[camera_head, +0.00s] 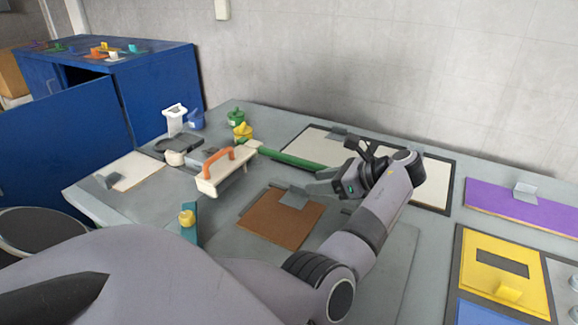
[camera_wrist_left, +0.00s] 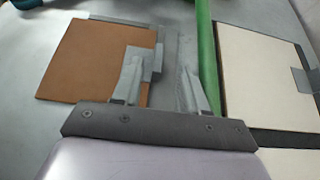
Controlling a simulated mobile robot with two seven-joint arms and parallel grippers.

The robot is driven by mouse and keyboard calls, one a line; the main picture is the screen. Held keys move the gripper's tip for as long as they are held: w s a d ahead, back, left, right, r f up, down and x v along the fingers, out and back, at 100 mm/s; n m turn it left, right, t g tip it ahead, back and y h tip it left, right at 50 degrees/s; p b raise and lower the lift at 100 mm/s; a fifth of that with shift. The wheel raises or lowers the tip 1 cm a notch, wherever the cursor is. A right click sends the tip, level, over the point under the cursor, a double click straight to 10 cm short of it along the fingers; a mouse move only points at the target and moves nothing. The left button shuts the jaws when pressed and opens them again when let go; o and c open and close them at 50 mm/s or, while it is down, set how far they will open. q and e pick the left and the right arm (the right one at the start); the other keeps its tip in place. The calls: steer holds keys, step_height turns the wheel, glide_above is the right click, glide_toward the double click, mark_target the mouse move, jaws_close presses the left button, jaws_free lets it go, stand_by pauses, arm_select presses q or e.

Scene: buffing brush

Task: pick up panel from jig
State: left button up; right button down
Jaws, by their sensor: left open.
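A brown square panel (camera_head: 280,222) lies flat on the grey bench, with grey jig edging (camera_head: 248,206) along part of its border and a small grey tab (camera_head: 293,197) at its far edge. My left gripper (camera_head: 335,168) is open and empty, above the bench beyond and to the right of the brown panel. In the left wrist view the open fingers (camera_wrist_left: 160,90) point down at the bench; one finger overlaps the right part of the brown panel (camera_wrist_left: 78,65) in the picture, and contact cannot be told. My right gripper is not in view.
A green bar (camera_head: 290,159) lies between the brown panel and a large cream panel (camera_head: 432,185) in a dark frame. A cream brush with an orange handle (camera_head: 225,170) stands to the left. Purple (camera_head: 510,205) and yellow (camera_head: 480,262) panels lie to the right.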

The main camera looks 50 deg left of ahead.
mark_target(300, 186)
arm_select(q)
steer(key=x, duration=0.5)
steer(key=shift+d+f, duration=0.1)
steer(key=shift+f, duration=0.05)
jaws_close()
